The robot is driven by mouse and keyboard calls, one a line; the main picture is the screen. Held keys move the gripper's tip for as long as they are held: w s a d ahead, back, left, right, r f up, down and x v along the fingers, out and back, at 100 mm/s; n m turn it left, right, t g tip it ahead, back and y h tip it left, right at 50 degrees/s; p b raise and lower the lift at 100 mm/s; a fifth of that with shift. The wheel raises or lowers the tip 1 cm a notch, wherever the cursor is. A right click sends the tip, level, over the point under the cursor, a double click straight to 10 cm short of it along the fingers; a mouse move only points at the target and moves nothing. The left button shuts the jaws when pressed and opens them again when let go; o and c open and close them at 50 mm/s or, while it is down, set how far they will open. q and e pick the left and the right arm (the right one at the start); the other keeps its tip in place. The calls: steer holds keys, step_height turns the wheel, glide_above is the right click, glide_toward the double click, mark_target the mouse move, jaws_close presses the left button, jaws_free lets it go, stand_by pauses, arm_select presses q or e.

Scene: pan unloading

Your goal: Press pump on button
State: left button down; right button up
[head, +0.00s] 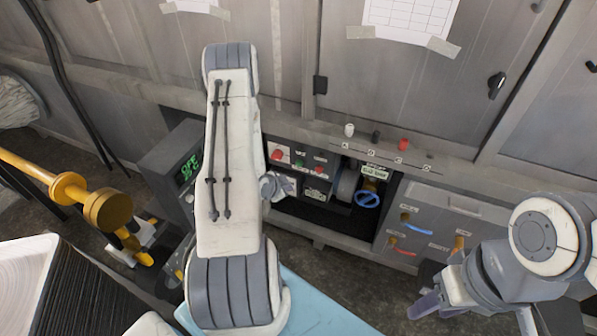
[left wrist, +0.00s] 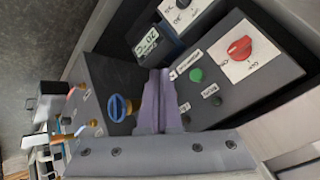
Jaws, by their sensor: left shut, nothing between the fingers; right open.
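The control panel (head: 297,163) stands under the ledge in the head view, with a red knob, a green button and a red button on it. In the left wrist view the green button (left wrist: 196,75) sits beside a white label too small to read surely, near the red rotary knob (left wrist: 240,47). A dark button (left wrist: 187,119) is below it. My left gripper (head: 285,187) is in front of the panel; its shut, empty fingers (left wrist: 158,80) point just left of the green button. Contact cannot be told. My right gripper (head: 428,301) is open and empty, away from the panel.
A blue valve wheel (head: 367,199) is right of the panel and shows in the left wrist view (left wrist: 119,107). A box with a green display (head: 188,168) stands left of my arm. A yellow-handled pipe (head: 75,190) is at far left. Small knobs line the ledge (head: 380,150).

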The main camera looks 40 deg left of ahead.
mark_target(299, 163)
arm_select(q)
steer(key=shift+s+a+f, duration=0.4)
steer(key=shift+a+f, duration=0.1)
steer(key=shift+f, duration=0.15)
steer(key=w+a+b, duration=0.1)
steer(key=w+a, duration=0.1)
steer(key=w, duration=0.6)
steer(key=shift+w, duration=0.3)
stand_by(1.7)
steer(key=shift+w+a, duration=0.1)
steer(key=shift+w, duration=0.3)
steer(key=shift+w+a, duration=0.15)
steer(key=shift+w, duration=0.35)
stand_by(0.6)
steer(key=shift+s, duration=0.1)
steer(key=shift+s+d, duration=0.2)
steer(key=shift+s, duration=0.65)
